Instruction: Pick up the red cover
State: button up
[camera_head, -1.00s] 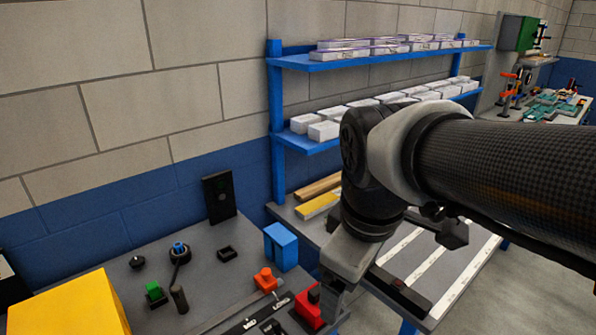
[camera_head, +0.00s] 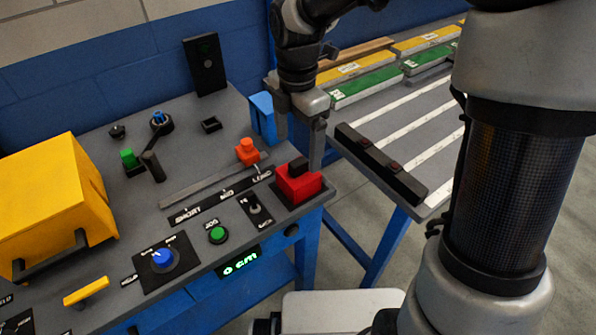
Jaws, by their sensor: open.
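The red cover (camera_head: 309,186) is a red block with a black piece on top. It sits on a dark base at the right front corner of the grey panel table. My gripper (camera_head: 299,148) points down just behind and above the cover in this view, with its two fingers spread apart and nothing between them. The right finger reaches down close to the cover's back edge; I cannot tell whether it touches. The cover's underside is hidden.
An orange slider knob (camera_head: 247,152) and a blue block (camera_head: 262,117) stand left of my gripper. A switch (camera_head: 255,207), a green button (camera_head: 217,234) and a blue dial (camera_head: 163,259) lie nearer. A yellow box (camera_head: 50,205) is far left. A second table (camera_head: 440,120) stands right, across a gap.

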aim_at(298, 172)
notch_tip(298, 172, down, 10)
jog(key=shift+s+r+b, duration=0.1)
jog(key=shift+r+b, duration=0.15)
jog(key=shift+b, duration=0.9)
jog(key=c, duration=1.2)
jog(key=shift+r, duration=0.15)
